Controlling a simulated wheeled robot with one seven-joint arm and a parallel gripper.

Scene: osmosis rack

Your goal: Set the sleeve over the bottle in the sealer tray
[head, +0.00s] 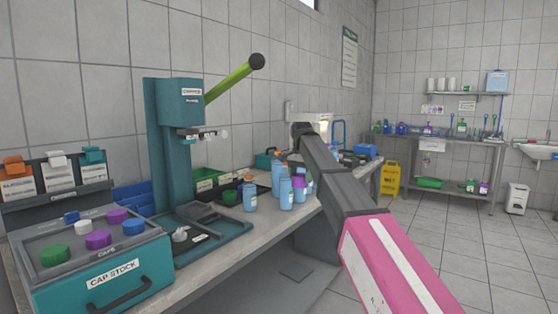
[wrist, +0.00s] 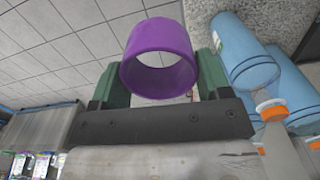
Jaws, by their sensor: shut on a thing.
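My gripper (wrist: 160,78) is shut on the purple sleeve (wrist: 160,47), a short open ring held between its two green fingers in the wrist view. The sleeve's opening faces the wrist camera and looks empty. Blue bottles (wrist: 245,55) lie to the right of the sleeve in that view, apart from it. In the head view my arm reaches over the bench to the bottles, and its end hides part of a pale lit machine (head: 322,117). Whether that is the sealer, and which bottle stands in its tray, I cannot tell.
Several blue bottles (head: 250,194) stand on the bench (head: 262,222) beside my arm. The teal capper press (head: 180,130) with a green lever and the cap stock box (head: 100,275) are at the left. A yellow floor sign (head: 391,181) stands beyond the bench.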

